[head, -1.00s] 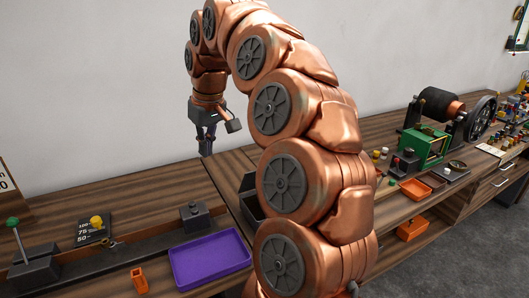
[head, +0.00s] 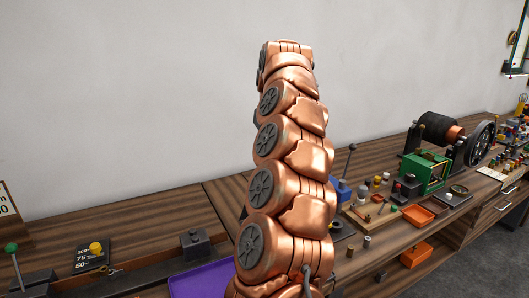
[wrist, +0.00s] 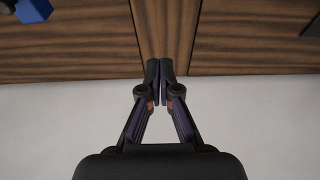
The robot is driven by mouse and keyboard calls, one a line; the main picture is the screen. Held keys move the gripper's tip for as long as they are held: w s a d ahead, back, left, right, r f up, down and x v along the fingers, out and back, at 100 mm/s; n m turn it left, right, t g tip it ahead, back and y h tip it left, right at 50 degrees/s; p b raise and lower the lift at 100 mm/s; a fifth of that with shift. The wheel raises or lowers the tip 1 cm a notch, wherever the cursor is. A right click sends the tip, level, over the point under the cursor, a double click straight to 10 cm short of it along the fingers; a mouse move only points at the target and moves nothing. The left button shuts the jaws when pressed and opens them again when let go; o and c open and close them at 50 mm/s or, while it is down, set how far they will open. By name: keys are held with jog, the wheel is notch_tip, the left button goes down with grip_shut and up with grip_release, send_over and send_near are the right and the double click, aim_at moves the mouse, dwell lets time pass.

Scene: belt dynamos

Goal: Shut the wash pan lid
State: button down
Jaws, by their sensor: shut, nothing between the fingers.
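My gripper (wrist: 159,80) shows in the wrist view with its dark fingertips together and nothing between them. It is over the back of the wooden bench, where the bench meets the pale wall. In the head view my gripper is hidden behind my copper arm. I cannot clearly make out the wash pan or its lid. A small dark edge (head: 243,212) shows just left of my arm and may be part of it; the rest is hidden. A dark corner (wrist: 312,29) also shows at the right of the wrist view, too little to identify.
A purple tray (head: 200,282) lies left of my arm. A blue block (head: 340,191) with a dark lever stands right of it, near bottles and small parts. A green machine (head: 425,172) and orange trays (head: 418,214) are farther right. The back left bench is clear.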

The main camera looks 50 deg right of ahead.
jog(key=shift+s+a+f+p, duration=0.15)
jog(key=shift+f+p, duration=0.35)
jog(key=shift+f, duration=1.2)
jog(key=shift+s+f+p, duration=0.2)
jog(key=shift+f+p, duration=0.3)
jog(key=shift+f, duration=1.2)
jog(key=shift+s+a+f+p, duration=0.15)
jog(key=shift+f+p, duration=0.35)
jog(key=shift+f, duration=1.2)
jog(key=shift+s+f+b, duration=0.1)
jog(key=shift+f+b, duration=0.05)
jog(key=shift+b, duration=0.25)
